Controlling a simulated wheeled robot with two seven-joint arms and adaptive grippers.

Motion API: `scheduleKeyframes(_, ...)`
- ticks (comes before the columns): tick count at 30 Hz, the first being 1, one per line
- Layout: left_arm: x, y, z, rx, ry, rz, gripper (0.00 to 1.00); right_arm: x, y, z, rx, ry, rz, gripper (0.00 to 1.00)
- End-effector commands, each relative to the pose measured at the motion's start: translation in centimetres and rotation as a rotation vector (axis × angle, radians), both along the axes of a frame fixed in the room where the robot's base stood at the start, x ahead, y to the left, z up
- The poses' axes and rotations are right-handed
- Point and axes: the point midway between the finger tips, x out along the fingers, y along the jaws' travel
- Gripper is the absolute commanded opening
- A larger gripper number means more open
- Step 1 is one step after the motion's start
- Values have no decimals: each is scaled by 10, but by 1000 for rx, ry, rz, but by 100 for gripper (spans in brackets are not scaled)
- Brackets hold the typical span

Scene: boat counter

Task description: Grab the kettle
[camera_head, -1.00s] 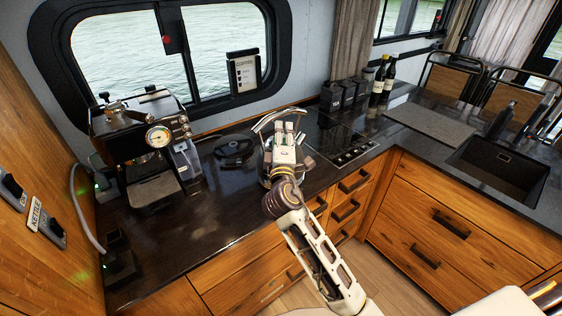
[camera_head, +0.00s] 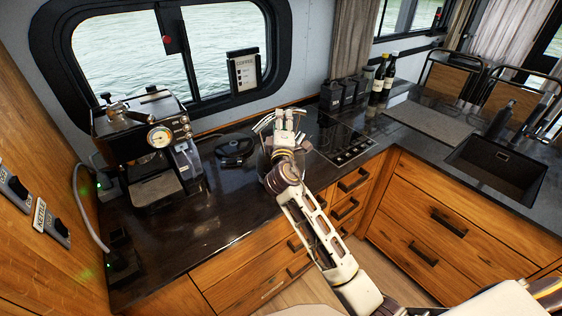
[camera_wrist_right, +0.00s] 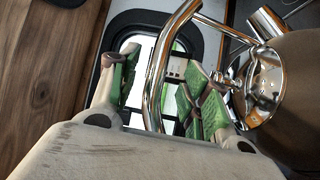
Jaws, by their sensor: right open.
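The kettle is shiny chrome metal and is mostly hidden behind my right gripper in the head view; part of its curved handle (camera_head: 263,124) shows just left of the fingers. In the right wrist view its bent tube handle (camera_wrist_right: 158,65) passes between the open fingers. The round lid (camera_wrist_right: 264,84) and body lie to the right. My right gripper (camera_head: 289,113) is open, with green-padded fingers on either side of the handle, also in the wrist view (camera_wrist_right: 160,98). Whether a finger touches the handle I cannot tell. My left gripper is out of view.
A black round base (camera_head: 234,149) sits on the dark counter (camera_head: 215,220) left of the kettle. A coffee machine (camera_head: 150,150) stands farther left. A hob (camera_head: 345,145) and black canisters (camera_head: 345,93) are right of the kettle. The front-left counter is clear.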

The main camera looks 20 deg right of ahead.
Motion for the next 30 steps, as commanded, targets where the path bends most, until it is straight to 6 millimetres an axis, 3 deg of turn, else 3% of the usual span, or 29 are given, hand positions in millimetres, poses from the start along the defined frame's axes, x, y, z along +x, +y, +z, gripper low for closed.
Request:
scheduleKeyframes(8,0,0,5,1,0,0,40,8,-3,3,-2,0,0,47)
scheduleKeyframes(21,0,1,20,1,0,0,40,44,-15,9,-1,-1,0,47)
scheduleKeyframes(30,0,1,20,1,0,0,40,49,-17,8,-1,0,0,47)
